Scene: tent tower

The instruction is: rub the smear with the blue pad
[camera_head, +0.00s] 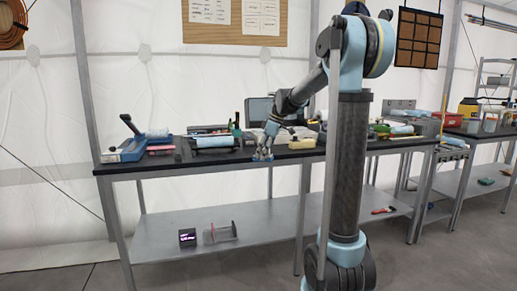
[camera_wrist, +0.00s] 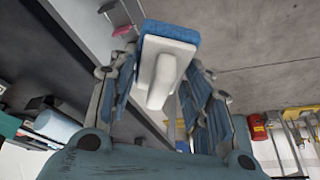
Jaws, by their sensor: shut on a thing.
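The blue pad (camera_wrist: 172,30) is a blue foam block on a white backing with a white handle (camera_wrist: 163,75). My gripper (camera_wrist: 160,82) is shut on it, with the fingers on both sides of the white handle and the blue face pointing away from the palm. In the head view my gripper (camera_head: 263,153) is low at the front edge of the black-topped workbench (camera_head: 190,166); the pad is too small there to make out clearly. I cannot make out the smear in either view.
A blue tool (camera_head: 125,152) stands at the bench's left end, beside a light-blue roll (camera_head: 212,142). A dark open case (camera_head: 259,110) stands behind my gripper. The lower shelf (camera_head: 270,216) holds a small black display (camera_head: 187,237). A second bench with bins stands right.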

